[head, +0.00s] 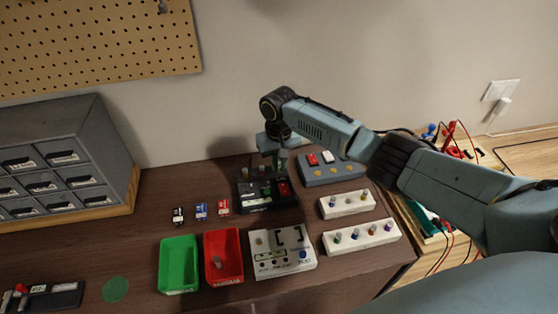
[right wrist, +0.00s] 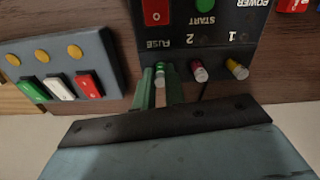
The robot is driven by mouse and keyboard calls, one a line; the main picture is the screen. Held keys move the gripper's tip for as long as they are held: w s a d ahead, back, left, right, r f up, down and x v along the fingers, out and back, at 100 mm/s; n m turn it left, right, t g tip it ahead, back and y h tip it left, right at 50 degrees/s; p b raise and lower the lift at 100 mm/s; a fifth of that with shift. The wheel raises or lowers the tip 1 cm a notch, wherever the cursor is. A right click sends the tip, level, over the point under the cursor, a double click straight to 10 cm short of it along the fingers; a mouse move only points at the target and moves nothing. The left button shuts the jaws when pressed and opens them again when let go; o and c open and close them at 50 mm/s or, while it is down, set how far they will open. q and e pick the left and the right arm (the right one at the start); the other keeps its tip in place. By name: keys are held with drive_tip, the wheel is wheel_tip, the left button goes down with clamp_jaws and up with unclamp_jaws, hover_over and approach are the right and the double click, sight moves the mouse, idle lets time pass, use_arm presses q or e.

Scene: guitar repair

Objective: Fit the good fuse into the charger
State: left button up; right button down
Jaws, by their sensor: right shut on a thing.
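The charger (head: 258,205) is a black box at the back middle of the table. In the right wrist view its panel (right wrist: 222,33) appears upside down, with POWER, START and FUSE labels. My right gripper (head: 277,160) is at the charger's back edge. In the right wrist view the gripper (right wrist: 160,82) is shut on a green-capped fuse (right wrist: 160,69), level with the FUSE label. I cannot tell whether the fuse is seated. A pink-red-capped (right wrist: 198,71) and a yellow-capped part (right wrist: 236,68) stand beside it, by the marks 2 and 1. My left gripper is not in view.
A red tray (head: 238,276) holds a small fuse; a green tray (head: 166,265) looks empty. A white tester (head: 262,266) and two white fuse racks (head: 345,215) (head: 338,250) stand in front. A grey switch box (head: 345,173) is right of the charger. Drawers (head: 85,120) stand left.

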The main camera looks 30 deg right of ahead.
drive_tip(key=c, duration=1)
unclamp_jaws()
drive_tip(key=shift+r, duration=0.1)
wheel_tip(320, 180, up, 7)
drive_tip(key=p, duration=0.8)
